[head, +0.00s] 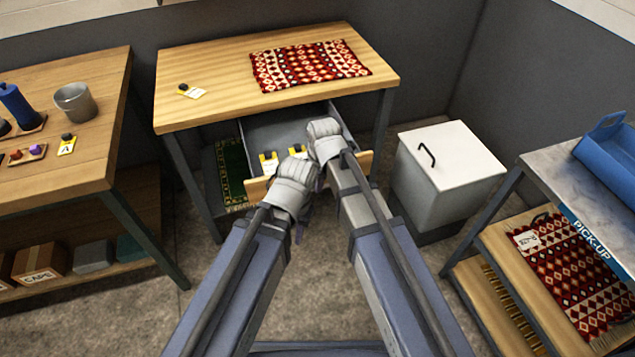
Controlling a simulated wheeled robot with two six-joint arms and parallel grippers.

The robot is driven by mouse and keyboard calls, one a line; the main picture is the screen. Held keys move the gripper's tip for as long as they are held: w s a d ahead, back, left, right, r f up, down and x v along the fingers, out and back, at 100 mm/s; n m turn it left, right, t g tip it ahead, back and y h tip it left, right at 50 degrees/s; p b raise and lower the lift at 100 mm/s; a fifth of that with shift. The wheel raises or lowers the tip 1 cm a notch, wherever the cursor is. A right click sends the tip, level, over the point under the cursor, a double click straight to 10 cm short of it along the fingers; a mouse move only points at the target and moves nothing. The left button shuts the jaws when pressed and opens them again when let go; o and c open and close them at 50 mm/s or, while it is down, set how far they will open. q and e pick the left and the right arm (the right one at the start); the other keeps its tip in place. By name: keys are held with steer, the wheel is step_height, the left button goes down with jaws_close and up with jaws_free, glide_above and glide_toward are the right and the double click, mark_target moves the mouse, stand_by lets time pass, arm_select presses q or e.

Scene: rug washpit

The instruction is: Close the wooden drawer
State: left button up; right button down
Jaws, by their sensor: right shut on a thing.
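The wooden drawer (258,189) is pulled out from under the wooden table (220,70). Its grey inside shows, with yellow tags in it, and its pale wood front faces me. My right gripper (320,182) is at the middle of the drawer front, shut on the drawer; its wrist hides most of the jaws and any handle. My left arm's wrist is over the left part of the front. My left gripper's jaws are hidden beneath that wrist, so I cannot tell whether they touch the drawer.
A red patterned rug (310,64) and a small tag (192,91) lie on the table. A white bin (450,165) stands right of the drawer. A shelf (555,165) with a blue tray (610,155) is at right. A workbench (65,165) is at left.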

steer(key=shift+w, duration=0.1)
stand_by(0.4)
glide_above(291, 133)
steer(key=shift+w, duration=0.1)
stand_by(0.4)
steer(key=shift+w, duration=0.1)
steer(key=c, duration=0.9)
jaws_free()
steer(key=shift+r, duration=0.15)
steer(key=r+p, duration=0.2)
steer(key=s+r+p, duration=0.1)
steer(key=r+p, duration=0.4)
steer(key=shift+s+d+r+p, duration=0.2)
steer(key=shift+s+d+p, duration=0.05)
steer(key=shift+p, duration=0.1)
